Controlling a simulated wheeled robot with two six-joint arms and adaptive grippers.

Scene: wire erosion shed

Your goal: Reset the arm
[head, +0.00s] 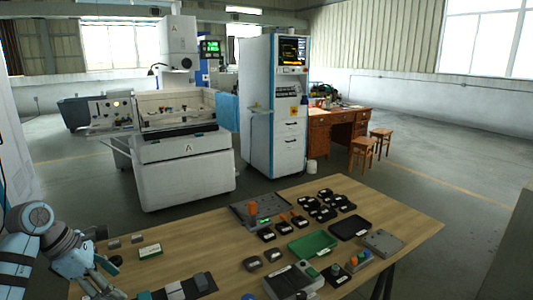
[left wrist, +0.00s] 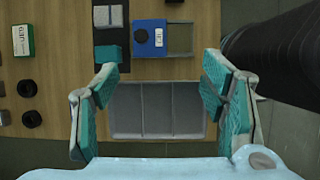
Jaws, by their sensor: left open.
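My left arm comes in at the lower left of the head view, its gripper (head: 100,284) low over the left end of the wooden table (head: 212,240). In the left wrist view my left gripper (left wrist: 160,75) is open, its teal-padded fingers spread wide with nothing between them. A grey tray with compartments (left wrist: 158,112) lies below, between the fingers, and looks empty. My right gripper is in neither view.
A blue box (left wrist: 150,38) and a green-white box (left wrist: 22,38) lie near the tray. Black trays, a green tray (head: 313,244) and small devices crowd the table's right half. A white machine (head: 185,170) and a tall cabinet (head: 274,105) stand behind.

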